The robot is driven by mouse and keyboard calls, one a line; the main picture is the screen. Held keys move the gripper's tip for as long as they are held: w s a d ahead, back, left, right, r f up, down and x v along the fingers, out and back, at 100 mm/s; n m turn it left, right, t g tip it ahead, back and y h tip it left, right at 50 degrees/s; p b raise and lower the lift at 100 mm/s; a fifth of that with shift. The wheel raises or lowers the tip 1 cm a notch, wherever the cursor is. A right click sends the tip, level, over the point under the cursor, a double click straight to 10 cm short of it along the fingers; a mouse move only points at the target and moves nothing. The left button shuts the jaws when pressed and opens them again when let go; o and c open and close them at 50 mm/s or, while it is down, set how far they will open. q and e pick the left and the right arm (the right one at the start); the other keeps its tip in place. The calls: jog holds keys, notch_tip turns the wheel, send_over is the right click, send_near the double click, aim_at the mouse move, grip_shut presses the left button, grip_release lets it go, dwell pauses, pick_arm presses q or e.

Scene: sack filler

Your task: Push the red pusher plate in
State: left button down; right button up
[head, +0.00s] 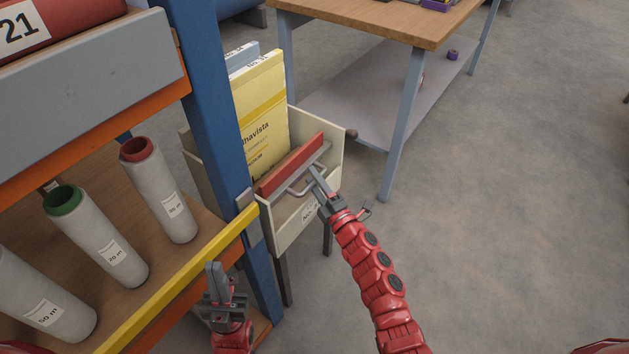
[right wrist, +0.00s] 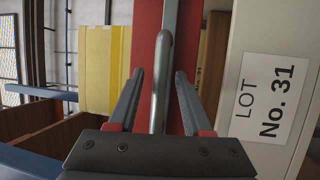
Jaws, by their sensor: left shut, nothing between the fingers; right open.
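The red pusher plate (head: 290,163) stands upright across the cream bin (head: 285,228), close to its near wall, with a grey metal handle (head: 297,188) on the near side. In the right wrist view the plate (right wrist: 147,45) lies behind the handle (right wrist: 163,85). My right gripper (head: 316,176) is at the handle, its fingers (right wrist: 158,95) open on either side of the bar. I cannot tell whether they touch it. My left gripper (head: 214,270) is shut and empty, low beside the yellow shelf edge, apart from the bin.
A yellow printed pack (head: 262,110) and a blue one (head: 243,57) stand in the bin beyond the plate. A blue post (head: 210,100) rises left of the bin. A workbench (head: 375,20) is behind; floor at right is clear.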

grip_shut()
dwell(1.4)
